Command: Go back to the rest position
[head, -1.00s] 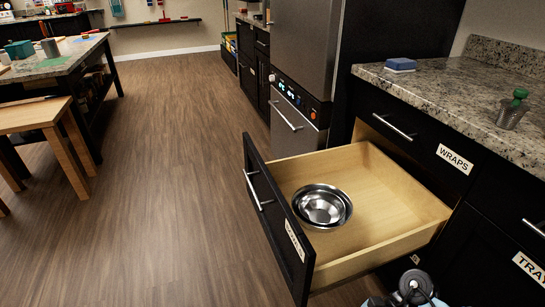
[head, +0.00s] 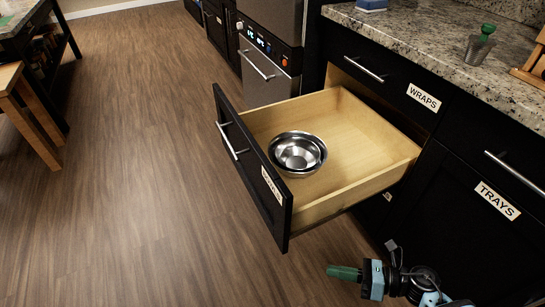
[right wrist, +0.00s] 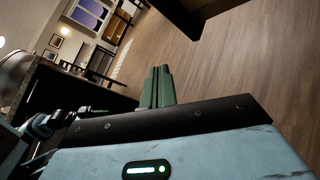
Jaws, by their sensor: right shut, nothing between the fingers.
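My right gripper (head: 344,272) shows low in the head view, in front of the cabinets and just below the open drawer. Its green fingers are shut together with nothing between them. In the right wrist view the closed green fingers (right wrist: 158,88) point out over the wooden floor and hold nothing. The gripper is apart from the drawer. My left gripper is not in view.
An open drawer (head: 352,195) juts from the cabinet and holds nested metal bowls (head: 298,153). The granite counter (head: 420,45) carries a metal cup with a green-topped tool (head: 480,45). The wooden floor (head: 130,160) to the left is clear.

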